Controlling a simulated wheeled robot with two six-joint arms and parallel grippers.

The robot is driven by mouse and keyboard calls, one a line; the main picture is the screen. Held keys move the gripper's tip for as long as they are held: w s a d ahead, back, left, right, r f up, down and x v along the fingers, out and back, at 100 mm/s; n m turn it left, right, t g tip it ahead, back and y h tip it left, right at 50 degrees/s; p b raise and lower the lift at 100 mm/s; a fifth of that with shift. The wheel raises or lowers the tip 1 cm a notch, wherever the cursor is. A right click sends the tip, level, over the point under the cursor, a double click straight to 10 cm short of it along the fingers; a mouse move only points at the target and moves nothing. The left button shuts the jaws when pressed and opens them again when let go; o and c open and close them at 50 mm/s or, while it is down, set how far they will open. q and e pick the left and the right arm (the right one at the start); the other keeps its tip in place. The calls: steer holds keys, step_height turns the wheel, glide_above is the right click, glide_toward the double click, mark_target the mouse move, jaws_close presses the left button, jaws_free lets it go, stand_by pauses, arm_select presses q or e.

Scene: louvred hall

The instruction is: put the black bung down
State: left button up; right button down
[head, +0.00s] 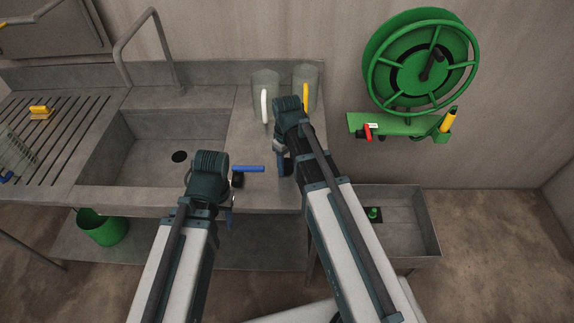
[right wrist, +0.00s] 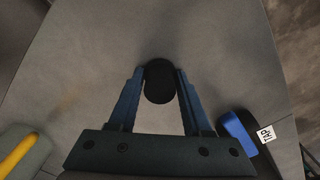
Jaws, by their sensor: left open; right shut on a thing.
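The black bung (right wrist: 159,84) is between the fingertips of my right gripper (right wrist: 160,80) in the right wrist view. My right gripper is shut on it, over the bare grey worktop (head: 262,135). I cannot tell whether the bung touches the worktop. In the head view my right gripper (head: 284,165) is at the worktop's right part, and the bung is hidden there. My left gripper (head: 231,208) is open at the worktop's front edge, its fingers mostly hidden by its own wrist.
The sink (head: 150,140) with a dark drain is left. A blue-handled thing (head: 248,169) lies between my grippers; a blue part tagged "TAP" (right wrist: 237,132) shows in the wrist view. Two jugs, white-handled (head: 265,85) and yellow-handled (head: 308,75), stand behind. A lower trough (head: 425,225) is right.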

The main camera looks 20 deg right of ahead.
mark_target(287, 161)
steer(key=c, duration=0.8)
jaws_free()
steer(key=shift+f, duration=0.2)
steer(key=o, duration=0.5)
steer(key=shift+r, duration=0.1)
steer(key=shift+c, duration=0.2)
step_height(287, 161, up, 12)
steer(key=p, duration=1.2)
steer(key=s+a+m+h, duration=0.1)
steer(key=s+a+m, duration=0.1)
steer(key=s+a, duration=0.8)
steer(key=s, duration=0.4)
steer(key=shift+s+a+r, duration=0.15)
steer(key=shift+a+r, duration=0.05)
steer(key=shift+a, duration=0.05)
